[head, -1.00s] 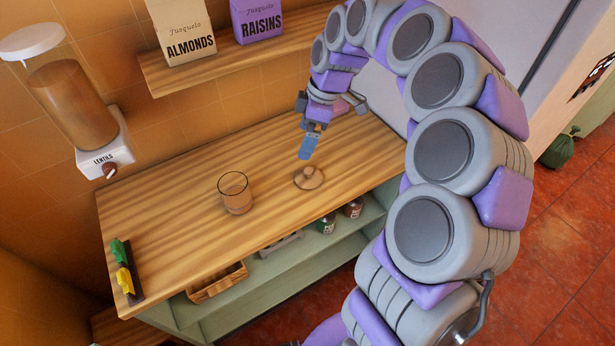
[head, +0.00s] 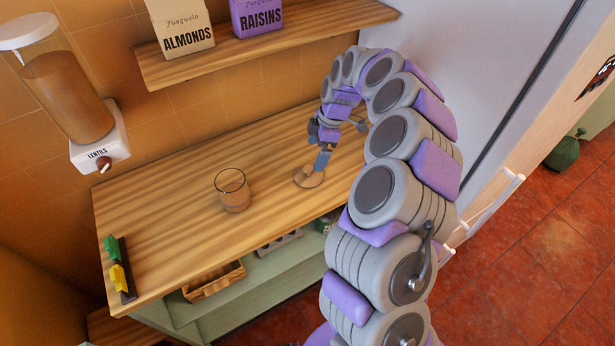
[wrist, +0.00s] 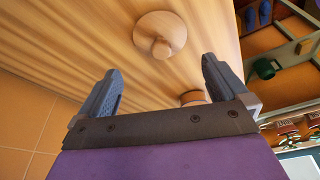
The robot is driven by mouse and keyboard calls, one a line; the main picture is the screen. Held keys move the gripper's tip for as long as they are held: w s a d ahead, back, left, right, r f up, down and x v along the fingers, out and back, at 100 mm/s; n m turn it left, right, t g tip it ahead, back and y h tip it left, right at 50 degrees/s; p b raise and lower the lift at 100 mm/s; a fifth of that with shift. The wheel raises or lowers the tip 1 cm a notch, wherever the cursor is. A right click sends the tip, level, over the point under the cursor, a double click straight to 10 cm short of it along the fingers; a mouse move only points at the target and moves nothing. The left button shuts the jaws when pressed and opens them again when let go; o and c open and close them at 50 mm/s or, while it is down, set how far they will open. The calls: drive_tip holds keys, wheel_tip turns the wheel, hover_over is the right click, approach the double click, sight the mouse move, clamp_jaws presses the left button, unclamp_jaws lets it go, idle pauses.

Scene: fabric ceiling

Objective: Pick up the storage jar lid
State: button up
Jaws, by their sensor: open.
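The storage jar lid (head: 309,179) is a round wooden disc with a knob, lying flat on the wooden counter, knob up. In the wrist view the lid (wrist: 160,36) is ahead of and between my open fingers, apart from them. My gripper (head: 322,160) is just above and behind the lid in the head view and hides part of it. In the wrist view my gripper (wrist: 160,88) is open with nothing between its fingers. A glass jar (head: 232,191) with brown contents stands upright on the counter to the left of the lid.
The counter (head: 160,210) is clear around the lid. A rack with green and yellow items (head: 118,270) sits at its left end. A lentils dispenser (head: 75,95) hangs on the wall. A shelf (head: 280,40) above holds almonds and raisins packages. A wooden crate (head: 214,283) is below.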

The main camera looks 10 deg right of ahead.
sight(309, 167)
drive_tip(key=x, duration=0.4)
drive_tip(key=shift+d+b, duration=0.2)
drive_tip(key=shift+b, duration=0.1)
drive_tip(key=shift+a+b+x, duration=0.15)
drive_tip(key=shift+b+x, duration=0.25)
drive_tip(key=shift+x, duration=0.95)
drive_tip(key=shift+a+b+x, duration=0.15)
drive_tip(key=shift+b+x, duration=0.25)
drive_tip(key=shift+x, duration=0.95)
drive_tip(key=shift+r, duration=0.15)
drive_tip(key=shift+c, duration=0.2)
drive_tip(key=c, duration=0.6)
drive_tip(key=shift+r, duration=0.1)
drive_tip(key=shift+c, duration=0.2)
